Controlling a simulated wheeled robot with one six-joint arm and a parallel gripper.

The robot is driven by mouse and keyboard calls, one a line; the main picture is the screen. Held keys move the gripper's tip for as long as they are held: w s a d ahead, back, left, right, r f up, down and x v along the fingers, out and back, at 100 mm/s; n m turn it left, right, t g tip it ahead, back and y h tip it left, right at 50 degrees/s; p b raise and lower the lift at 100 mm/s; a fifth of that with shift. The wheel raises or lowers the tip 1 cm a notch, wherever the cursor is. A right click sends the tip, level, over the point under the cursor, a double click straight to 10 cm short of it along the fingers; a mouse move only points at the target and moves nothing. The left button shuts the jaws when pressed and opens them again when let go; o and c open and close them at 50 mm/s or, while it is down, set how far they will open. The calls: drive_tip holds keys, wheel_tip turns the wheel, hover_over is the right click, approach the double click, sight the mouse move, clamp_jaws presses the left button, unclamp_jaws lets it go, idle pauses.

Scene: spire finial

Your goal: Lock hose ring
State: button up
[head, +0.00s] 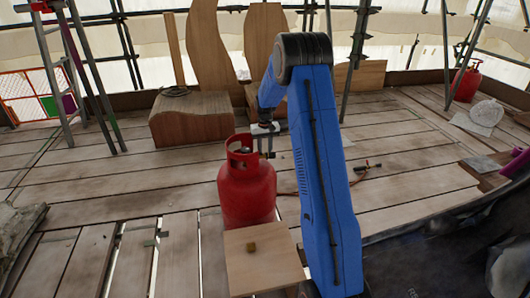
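A red gas bottle (247,190) stands upright on the plank floor just left of my blue arm. Its collar surrounds a dark valve (243,150). My gripper (264,149) is at the right side of the collar, at valve height. It is small and partly hidden, so I cannot tell whether its fingers are open or shut on anything. A thin reddish hose (286,194) shows right of the bottle and passes behind my arm. A small torch-like fitting (366,167) lies on the planks to the right. I cannot make out the hose ring.
A wooden block (191,118) and tall wooden panels (212,50) stand behind. A ladder (75,70) is at left, another red bottle (467,82) at far right.

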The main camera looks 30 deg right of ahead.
clamp_jaws()
drive_tip(key=shift+f+g, duration=0.2)
drive_tip(key=shift+g, duration=0.5)
unclamp_jaws()
drive_tip(key=shift+r, duration=0.1)
